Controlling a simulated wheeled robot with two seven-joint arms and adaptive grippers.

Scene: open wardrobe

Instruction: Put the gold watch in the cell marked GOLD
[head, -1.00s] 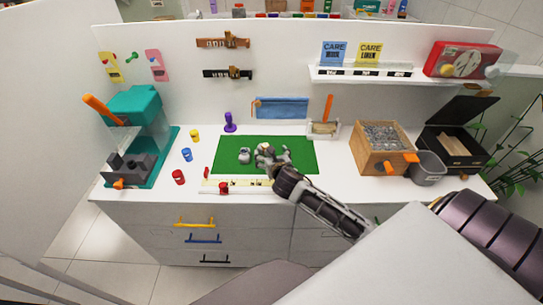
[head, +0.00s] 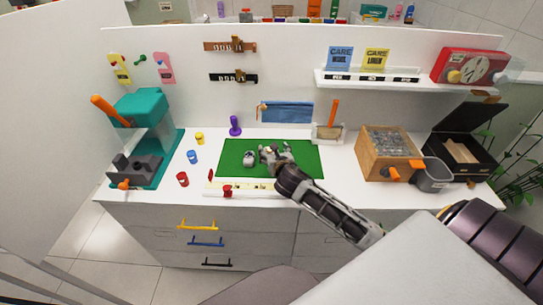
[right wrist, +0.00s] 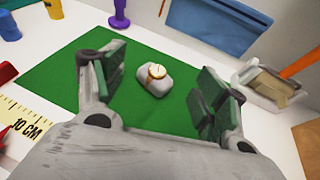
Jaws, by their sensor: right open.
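The gold watch (right wrist: 157,70) sits on a pale grey cushion (right wrist: 153,84) on the green mat (right wrist: 60,85). My right gripper (right wrist: 160,85) is open, with one finger on each side of the cushion and clear gaps to it. In the head view my right gripper (head: 276,154) is over the middle of the mat and largely hides the gold watch. No GOLD mark is readable. My left gripper is out of view.
A ruler strip (head: 250,188) lies along the mat's front edge. A wooden box (head: 372,166) and a grey bin (head: 432,176) stand left of the black box. A purple stamp (head: 235,125) and a brush holder (head: 326,134) stand behind the mat. Small coloured cups are at left.

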